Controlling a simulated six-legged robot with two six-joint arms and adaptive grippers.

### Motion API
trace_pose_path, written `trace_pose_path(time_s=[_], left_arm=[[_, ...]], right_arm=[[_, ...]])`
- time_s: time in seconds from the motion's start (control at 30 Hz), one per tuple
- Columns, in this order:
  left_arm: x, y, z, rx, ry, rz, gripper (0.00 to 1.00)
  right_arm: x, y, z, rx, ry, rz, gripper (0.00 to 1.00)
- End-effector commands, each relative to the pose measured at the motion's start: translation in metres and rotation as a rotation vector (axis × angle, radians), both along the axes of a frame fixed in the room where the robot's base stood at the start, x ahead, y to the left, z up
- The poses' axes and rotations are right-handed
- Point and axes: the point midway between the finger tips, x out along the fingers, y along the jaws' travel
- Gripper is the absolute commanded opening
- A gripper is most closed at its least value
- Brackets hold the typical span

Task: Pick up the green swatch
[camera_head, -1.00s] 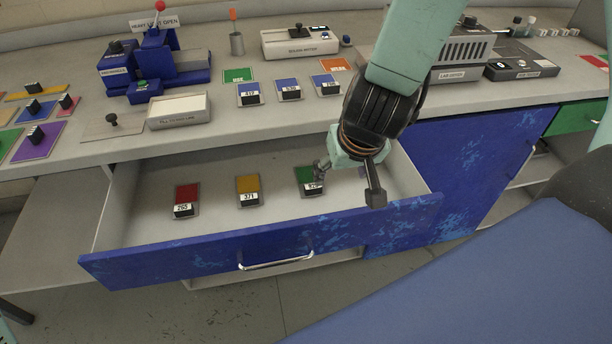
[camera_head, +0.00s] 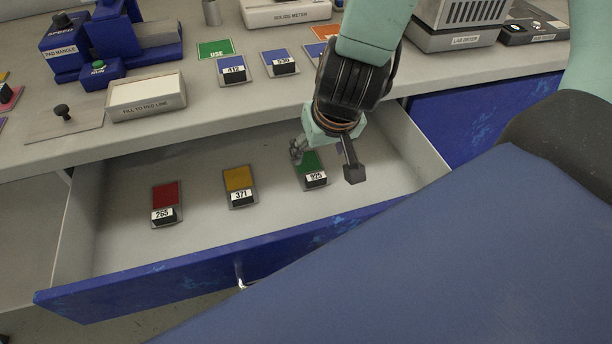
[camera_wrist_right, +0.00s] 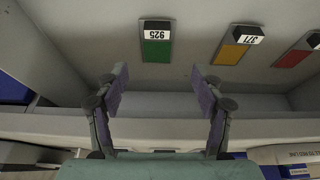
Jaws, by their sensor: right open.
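The green swatch (camera_head: 309,165), with a black block labelled 925, lies flat in the open blue-fronted drawer (camera_head: 200,256), at the right of a row of swatches. My right gripper (camera_head: 325,162) is open and empty above the drawer, its fingers on either side of the swatch in the head view. In the right wrist view the green swatch (camera_wrist_right: 157,48) lies beyond the open fingertips, between them and apart from them. My left gripper is not in view.
A yellow swatch (camera_head: 238,180) labelled 371 and a red swatch (camera_head: 165,196) labelled 265 lie left of the green one. The drawer's walls enclose them. The counter (camera_head: 215,103) above holds blue swatches and a white box (camera_head: 147,93).

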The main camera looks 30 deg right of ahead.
Motion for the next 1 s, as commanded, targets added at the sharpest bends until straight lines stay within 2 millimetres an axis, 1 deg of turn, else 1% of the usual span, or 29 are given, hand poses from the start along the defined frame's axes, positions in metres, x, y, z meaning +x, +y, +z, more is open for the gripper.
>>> trace_pose_path(time_s=[0.03,0.23,0.47,0.63,0.83,1.0], left_arm=[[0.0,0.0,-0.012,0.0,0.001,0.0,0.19],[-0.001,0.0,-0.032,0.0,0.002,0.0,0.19],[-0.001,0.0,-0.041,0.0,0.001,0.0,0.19],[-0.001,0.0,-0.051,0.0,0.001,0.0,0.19],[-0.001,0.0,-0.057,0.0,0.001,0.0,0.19],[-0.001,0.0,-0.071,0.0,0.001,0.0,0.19]], right_arm=[[-0.001,0.0,-0.012,0.001,0.0,-0.001,0.68],[-0.003,0.0,-0.032,0.002,0.0,-0.001,0.68],[-0.001,0.0,-0.043,0.001,0.0,-0.002,0.68],[0.006,-0.002,-0.059,0.001,0.001,-0.002,0.68],[0.012,-0.003,-0.069,0.001,0.0,-0.001,0.68],[0.021,-0.007,-0.089,0.002,-0.001,-0.003,0.68]])
